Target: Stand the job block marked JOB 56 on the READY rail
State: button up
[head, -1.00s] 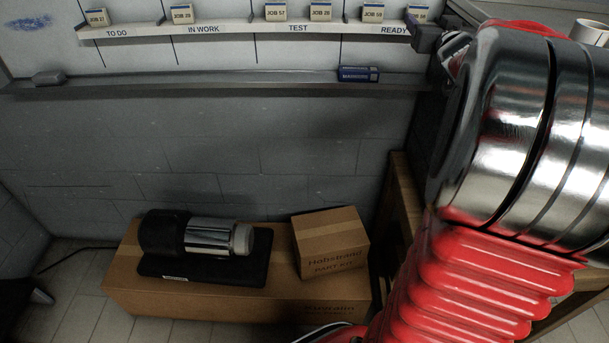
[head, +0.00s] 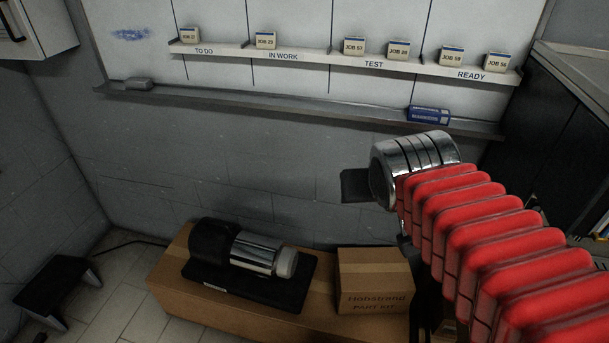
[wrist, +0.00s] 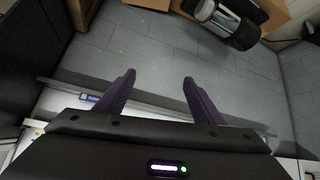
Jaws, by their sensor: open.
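The block that appears to read JOB 56 (head: 497,62) stands upright at the right end of the long white rail, on the READY section (head: 487,77). Its small print is slightly blurred. Another block, seemingly JOB 59 (head: 451,56), stands to its left on the same section, with a gap between them. My gripper (wrist: 157,78) is open in the wrist view, with nothing between its two dark purple fingers. In the head view my gripper is below and left of the READY blocks, apart from the rail; its fingers are mostly hidden there.
Several other blocks stand along TO DO, IN WORK and TEST. Below, a grey ledge (head: 300,108) carries a blue box (head: 429,115) and a grey eraser (head: 138,84). Cartons (head: 374,282) and a chrome cylinder (head: 254,253) are lower down. A dark cabinet (head: 560,110) stands right.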

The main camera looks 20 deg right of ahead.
jog(key=s+a+f+n+g+y, duration=0.2)
jog(key=s+a+f, duration=0.3)
jog(key=s+a, duration=0.3)
jog(key=shift+s+a+f+n+y, duration=0.15)
jog(key=shift+s+a+n+y, duration=0.15)
jog(key=shift+s, duration=0.15)
